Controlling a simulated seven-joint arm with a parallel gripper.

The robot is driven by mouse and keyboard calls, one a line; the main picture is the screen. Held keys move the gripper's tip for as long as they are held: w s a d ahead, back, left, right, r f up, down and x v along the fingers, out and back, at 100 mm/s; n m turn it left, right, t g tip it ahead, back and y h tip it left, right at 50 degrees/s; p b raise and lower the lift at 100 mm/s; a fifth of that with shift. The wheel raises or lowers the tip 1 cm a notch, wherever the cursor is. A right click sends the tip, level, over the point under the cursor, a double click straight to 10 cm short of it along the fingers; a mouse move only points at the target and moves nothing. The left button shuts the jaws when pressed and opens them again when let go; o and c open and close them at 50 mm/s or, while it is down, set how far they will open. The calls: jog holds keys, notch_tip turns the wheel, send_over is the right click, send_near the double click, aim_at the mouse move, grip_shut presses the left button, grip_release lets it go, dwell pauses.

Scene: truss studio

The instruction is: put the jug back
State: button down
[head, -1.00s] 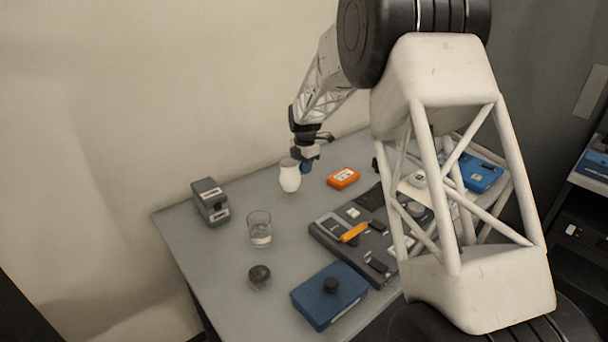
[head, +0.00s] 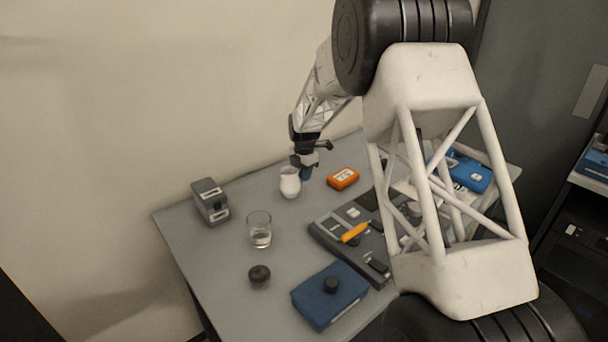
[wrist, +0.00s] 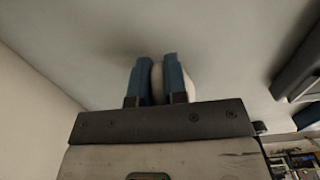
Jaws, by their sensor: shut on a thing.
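The white jug (head: 290,184) is upright at the back of the grey table, near the wall. My gripper (head: 304,174) is at its right side, with its blue fingers shut on the jug. In the wrist view the blue fingers (wrist: 157,82) are close together, with part of the pale jug (wrist: 188,84) showing between and behind them. I cannot tell whether the jug's base touches the table.
A glass with clear liquid (head: 259,230) and a dark round knob-like object (head: 259,275) stand in front of the jug. A grey box (head: 210,202) is to the left, an orange box (head: 343,178) to the right. A dark panel (head: 330,231) and blue case (head: 318,305) lie nearer.

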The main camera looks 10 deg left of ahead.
jog(key=shift+f, duration=0.15)
jog(key=c, duration=1.1)
grip_release()
jog(key=shift+c, duration=0.2)
notch_tip(320, 180, up, 12)
jog(key=shift+r, duration=0.1)
dwell(0.5)
